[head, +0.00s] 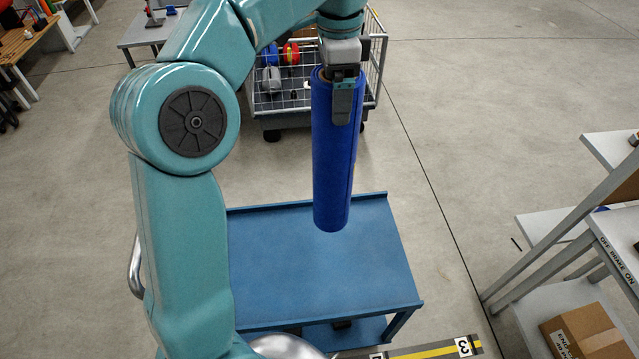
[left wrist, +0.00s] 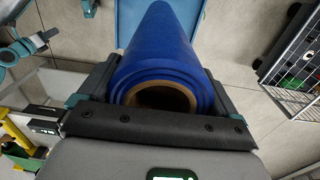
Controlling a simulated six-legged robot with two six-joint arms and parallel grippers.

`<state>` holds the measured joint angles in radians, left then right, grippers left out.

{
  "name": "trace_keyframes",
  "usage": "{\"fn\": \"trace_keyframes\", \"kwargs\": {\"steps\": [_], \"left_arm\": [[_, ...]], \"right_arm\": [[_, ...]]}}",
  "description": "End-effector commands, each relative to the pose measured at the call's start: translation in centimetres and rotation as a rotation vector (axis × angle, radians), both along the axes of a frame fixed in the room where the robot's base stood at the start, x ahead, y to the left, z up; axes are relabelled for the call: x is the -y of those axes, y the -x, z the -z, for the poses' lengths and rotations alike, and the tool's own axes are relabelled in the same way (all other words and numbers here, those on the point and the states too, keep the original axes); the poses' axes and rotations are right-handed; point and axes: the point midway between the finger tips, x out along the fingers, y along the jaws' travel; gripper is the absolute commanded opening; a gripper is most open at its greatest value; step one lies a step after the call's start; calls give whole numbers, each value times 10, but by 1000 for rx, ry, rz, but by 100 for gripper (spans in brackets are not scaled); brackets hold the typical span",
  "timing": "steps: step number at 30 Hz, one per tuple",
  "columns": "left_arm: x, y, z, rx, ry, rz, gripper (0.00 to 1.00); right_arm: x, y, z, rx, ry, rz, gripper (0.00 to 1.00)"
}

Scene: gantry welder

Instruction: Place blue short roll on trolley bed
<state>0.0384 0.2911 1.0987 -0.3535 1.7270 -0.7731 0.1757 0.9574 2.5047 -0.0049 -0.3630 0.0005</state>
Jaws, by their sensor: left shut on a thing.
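The blue short roll (head: 334,160) hangs upright in the head view, gripped near its top end by my left gripper (head: 343,85). In the left wrist view the roll (left wrist: 160,55) sits between the two fingers of my left gripper (left wrist: 155,100), with its brown hollow core facing the camera. The blue trolley bed (head: 300,270) is a flat, empty top with a low rim at the back. The roll's lower end appears over the far part of the bed; how high above it is, I cannot tell. My right gripper is not in view.
A wire cage cart (head: 300,100) with red and blue items stands behind the trolley. Grey shelving (head: 560,230) with a cardboard box (head: 588,333) is at the right. A yellow-black strip (head: 430,350) lies at the front. Open floor separates trolley and shelving.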

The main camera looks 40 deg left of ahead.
Motion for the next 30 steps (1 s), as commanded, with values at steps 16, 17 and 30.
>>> {"fn": "trace_keyframes", "kwargs": {"steps": [16, 17, 30], "left_arm": [[-1, 0, 92, 3, 0, -2, 7], [-1, 0, 99, 2, 0, -2, 7], [-1, -4, 155, 7, -1, -1, 7]], "right_arm": [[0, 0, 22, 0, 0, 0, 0], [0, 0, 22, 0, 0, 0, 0], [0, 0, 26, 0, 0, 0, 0]]}}
